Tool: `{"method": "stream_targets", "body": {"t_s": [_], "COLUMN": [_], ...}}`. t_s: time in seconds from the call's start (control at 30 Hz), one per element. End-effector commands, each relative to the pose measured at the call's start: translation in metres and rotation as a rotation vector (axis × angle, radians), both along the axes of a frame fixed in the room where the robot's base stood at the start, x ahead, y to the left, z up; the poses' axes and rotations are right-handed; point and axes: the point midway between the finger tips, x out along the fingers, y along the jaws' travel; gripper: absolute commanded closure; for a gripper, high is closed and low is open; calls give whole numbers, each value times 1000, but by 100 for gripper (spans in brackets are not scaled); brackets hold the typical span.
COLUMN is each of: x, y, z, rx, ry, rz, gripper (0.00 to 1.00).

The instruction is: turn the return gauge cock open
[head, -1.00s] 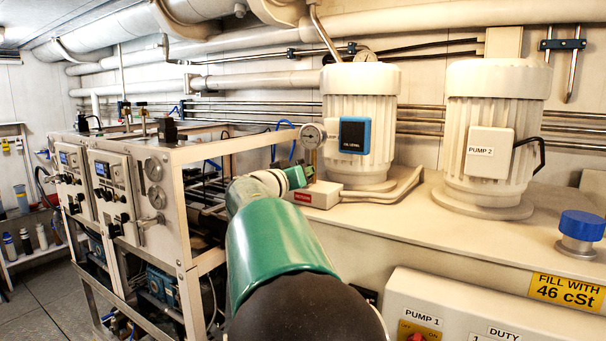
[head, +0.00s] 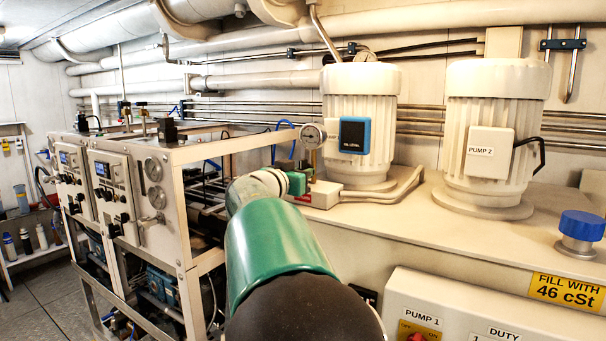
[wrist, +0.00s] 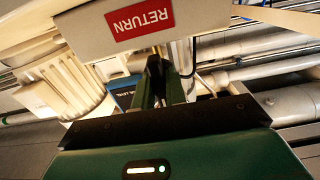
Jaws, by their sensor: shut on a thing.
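The return gauge (head: 312,136) is a round white dial on a stem above a pale block (head: 325,195) in the head view. The block's red RETURN label shows upside down in the wrist view (wrist: 139,19). My green gripper (wrist: 160,85) is at the block, below the gauge. Its dark fingers are close together, shut on the cock's handle. The handle is almost wholly hidden between the fingers, so its angle cannot be read. In the head view my wrist covers most of the label and the fingertips.
The pump 1 motor (head: 361,110) with a blue-framed display stands just behind the block, and pump 2 (head: 494,130) is to the right. A metal frame with gauge panels (head: 112,190) stands close on the left. The tank top (head: 430,225) is clear at the front.

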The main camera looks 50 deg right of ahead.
Motion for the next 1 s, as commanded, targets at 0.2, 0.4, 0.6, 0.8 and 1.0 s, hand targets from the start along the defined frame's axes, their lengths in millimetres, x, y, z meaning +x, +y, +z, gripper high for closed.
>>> {"method": "stream_targets", "body": {"t_s": [0.2,0.4,0.6,0.8,1.0], "x": [0,0,0,-2,-7], "y": [1,0,5,34,78], "z": [-1,0,0,0,1], "rx": [2,1,0,1,1], "ry": [-1,0,0,0,-1], "rz": [0,0,1,5,4], "gripper": [71,65,65,65,65]}}
